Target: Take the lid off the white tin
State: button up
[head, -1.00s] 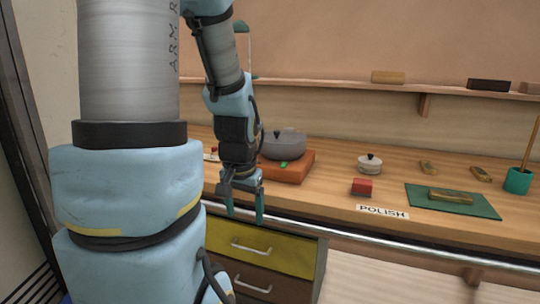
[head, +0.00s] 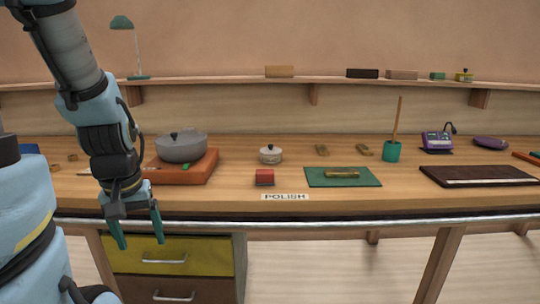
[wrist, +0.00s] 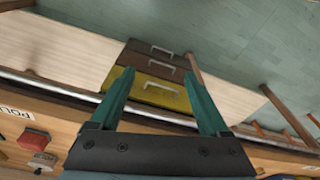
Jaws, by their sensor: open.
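The white tin (head: 270,154) stands upright on the workbench in the head view, with its lid (head: 270,149) on top and a dark knob on the lid. It also shows at the lower left of the wrist view (wrist: 43,160). My gripper (head: 138,243) is open and empty, pointing down in front of the bench's front edge, to the left of the tin and well apart from it. In the wrist view my gripper's two green fingers (wrist: 160,102) are spread wide with nothing between them.
A red block (head: 264,177) sits just in front of the tin, behind the POLISH label (head: 285,197). A grey pot (head: 181,146) stands on an orange board to the left. A green mat (head: 343,180) lies to the right. A metal rail (head: 330,221) runs along the bench front.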

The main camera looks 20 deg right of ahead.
aim_at(270, 150)
jog(key=l+u, duration=0.2)
jog(key=l, duration=0.35)
jog(key=l+u, duration=0.2)
jog(key=l, duration=0.35)
jog(key=l+u, duration=0.2)
jog(key=l, duration=0.35)
jog(key=k+l+u, duration=0.2)
jog(key=l, duration=0.35)
jog(key=i+l+u, duration=0.2)
jog(key=l, duration=0.25)
jog(key=i, duration=0.1)
